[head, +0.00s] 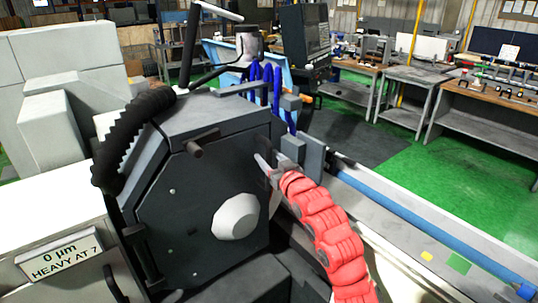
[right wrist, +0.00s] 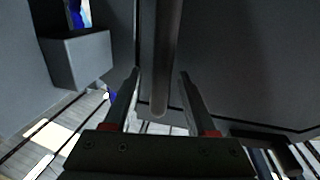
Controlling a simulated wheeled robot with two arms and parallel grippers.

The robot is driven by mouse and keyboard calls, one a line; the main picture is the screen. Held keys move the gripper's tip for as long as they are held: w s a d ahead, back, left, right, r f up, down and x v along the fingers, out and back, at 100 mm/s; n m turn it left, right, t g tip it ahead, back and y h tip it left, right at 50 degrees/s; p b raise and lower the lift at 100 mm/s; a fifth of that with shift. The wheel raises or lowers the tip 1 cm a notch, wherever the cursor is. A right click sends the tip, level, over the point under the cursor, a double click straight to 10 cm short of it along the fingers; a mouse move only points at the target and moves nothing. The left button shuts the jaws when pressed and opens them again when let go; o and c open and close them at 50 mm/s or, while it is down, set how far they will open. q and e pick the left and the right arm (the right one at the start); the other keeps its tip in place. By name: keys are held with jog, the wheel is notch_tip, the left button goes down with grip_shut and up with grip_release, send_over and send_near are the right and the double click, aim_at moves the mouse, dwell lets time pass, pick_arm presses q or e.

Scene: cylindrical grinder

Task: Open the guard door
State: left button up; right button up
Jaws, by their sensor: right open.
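The grinder's dark grey housing (head: 185,200), with a pale round cone (head: 237,217) on its face, fills the left middle of the head view. A short dark rod-like handle (head: 207,143) sticks out near its top. I cannot tell surely which panel is the guard door. My right gripper (head: 263,168), on a red-sleeved arm, is open at the housing's right edge, to the right of the rod. In the right wrist view a grey rod (right wrist: 164,70) lines up between its open fingers (right wrist: 159,73); contact is not visible. My left gripper is not in view.
Grey blocks (head: 293,152) stand just right of the gripper; a block (right wrist: 78,60) also shows in the wrist view. Blue hoses (head: 268,85) rise behind. A ribbed black hose (head: 125,135) runs down the left. A long blue rail (head: 430,215) runs right.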

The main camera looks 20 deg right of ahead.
jog(key=shift+w, duration=0.1)
grip_shut()
dwell(0.3)
dwell(1.1)
